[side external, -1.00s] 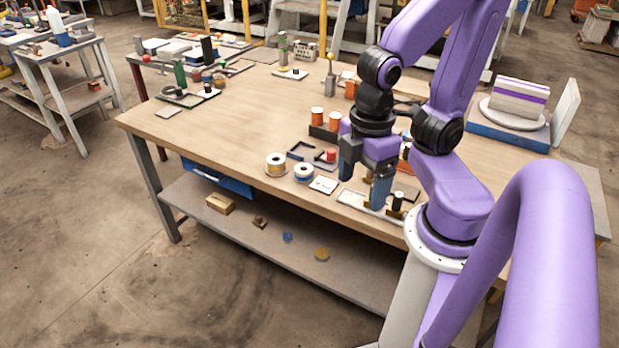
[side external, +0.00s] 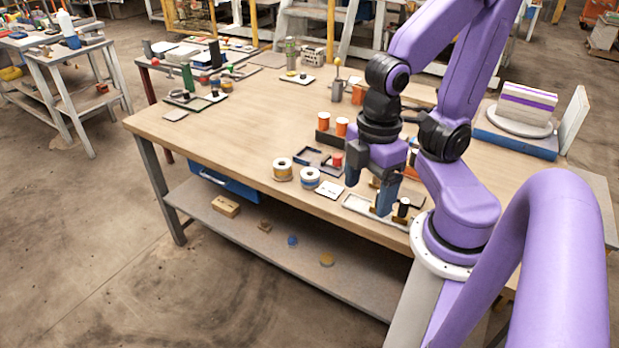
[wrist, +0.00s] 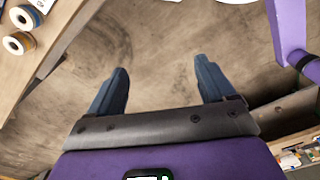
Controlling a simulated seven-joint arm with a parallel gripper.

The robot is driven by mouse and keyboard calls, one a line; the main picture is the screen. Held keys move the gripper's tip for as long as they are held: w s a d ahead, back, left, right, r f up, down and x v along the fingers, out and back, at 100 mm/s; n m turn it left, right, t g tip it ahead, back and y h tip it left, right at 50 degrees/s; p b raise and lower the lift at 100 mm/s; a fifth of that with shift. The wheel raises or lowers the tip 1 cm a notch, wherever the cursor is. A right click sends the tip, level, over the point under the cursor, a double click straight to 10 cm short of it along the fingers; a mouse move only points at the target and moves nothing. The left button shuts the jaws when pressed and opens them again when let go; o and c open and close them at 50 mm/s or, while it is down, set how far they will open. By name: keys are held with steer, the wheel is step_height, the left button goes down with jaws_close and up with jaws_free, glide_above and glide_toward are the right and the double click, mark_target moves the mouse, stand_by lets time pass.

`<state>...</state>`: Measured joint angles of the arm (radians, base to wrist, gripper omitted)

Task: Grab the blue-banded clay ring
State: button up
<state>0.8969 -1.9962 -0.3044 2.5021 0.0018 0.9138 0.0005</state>
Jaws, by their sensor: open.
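The blue-banded clay ring (side external: 309,179) is a pale ring with a hole in its top. It lies on the bench near the front edge, beside a similar yellow-banded ring (side external: 283,169) on its left. My gripper (side external: 369,192) is to the right of both rings, apart from them, over the front part of the bench. Its blue fingers are spread. In the wrist view my gripper (wrist: 161,72) is open with nothing between the fingers.
A white card (side external: 330,190) lies just right of the blue-banded ring. A dark open frame (side external: 314,160) and orange spools (side external: 341,127) stand behind. A pale tray (side external: 362,207) with small items lies near my gripper. The bench's left middle is clear.

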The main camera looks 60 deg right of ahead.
steer(key=n+t+h, duration=0.4)
steer(key=n+h, duration=0.6)
steer(key=h, duration=0.2)
glide_toward(311, 173)
steer(key=shift+w+d+f, duration=0.15)
steer(key=shift+w+d, duration=0.05)
steer(key=shift+d, duration=0.9)
steer(key=shift+t, duration=0.3)
steer(key=shift+a+f+x, duration=0.1)
steer(key=shift+f+x, duration=0.1)
steer(key=shift+x, duration=1.1)
steer(key=shift+a+f+x, duration=0.1)
steer(key=shift+f+x, duration=0.05)
steer(key=shift+x, duration=1.1)
steer(key=c, duration=1.2)
